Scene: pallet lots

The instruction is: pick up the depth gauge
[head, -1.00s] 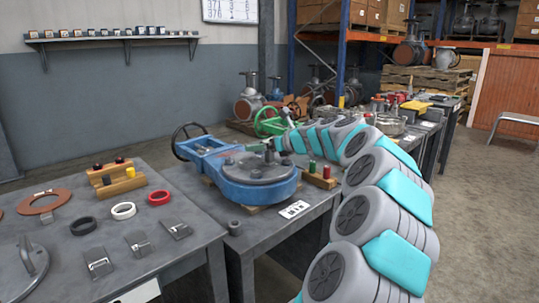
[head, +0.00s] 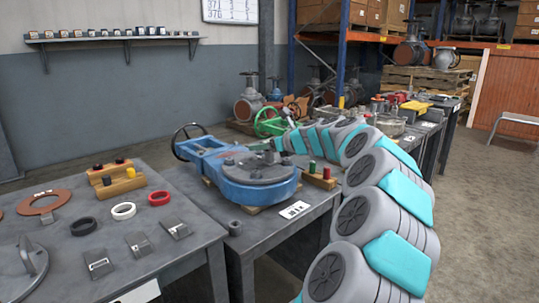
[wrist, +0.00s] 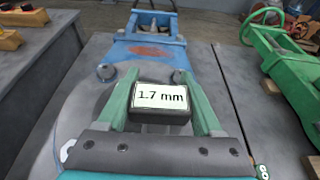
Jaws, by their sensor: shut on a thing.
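The depth gauge (wrist: 160,97) shows in the wrist view as a small dark block with a pale display reading "1.7 mm". My gripper (wrist: 158,80) has its two green fingers along the left and right sides of the gauge and is shut on it. The gauge is over the round grey face of a blue valve body (head: 258,190). I cannot tell whether the gauge touches that face. In the head view my gripper (head: 268,147) is small, above the far part of the valve, and the gauge is hard to make out.
The valve is on a grey table (head: 275,225) with a white label (head: 294,209). A wooden block with red and green pieces (head: 319,177) is right of the valve. A green valve (wrist: 290,60) stands beyond. The left table (head: 180,260) holds rings and small metal blocks.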

